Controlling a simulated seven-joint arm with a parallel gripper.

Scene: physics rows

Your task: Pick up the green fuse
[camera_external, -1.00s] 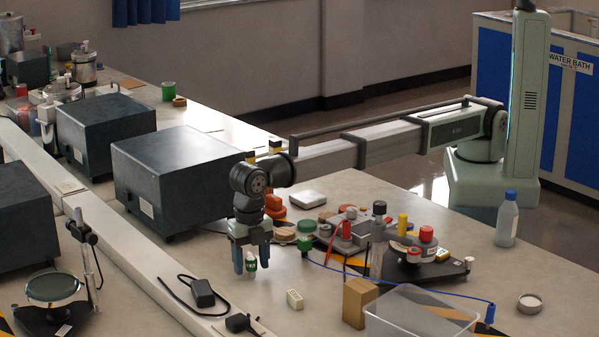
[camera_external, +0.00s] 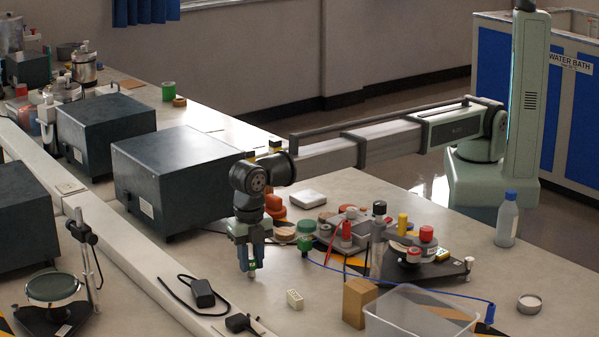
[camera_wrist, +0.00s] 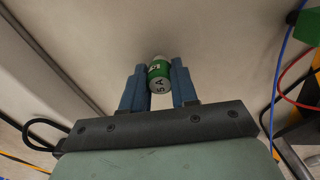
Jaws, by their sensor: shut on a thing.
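The green fuse (camera_wrist: 159,75) is a small cylinder with a green band and pale ends, held between the two blue fingers of my gripper (camera_wrist: 159,84) in the wrist view. In the external view my gripper (camera_external: 251,268) points down at the bench and is shut on the fuse. The fingers hide most of the fuse there. I cannot tell whether the fuse touches the bench.
A small cream block (camera_external: 294,299), a wooden block (camera_external: 358,302) and a clear tray (camera_external: 415,318) stand to the right. A black adapter (camera_external: 202,293) with a cable lies at the left. A dark grey box (camera_external: 180,178) stands behind.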

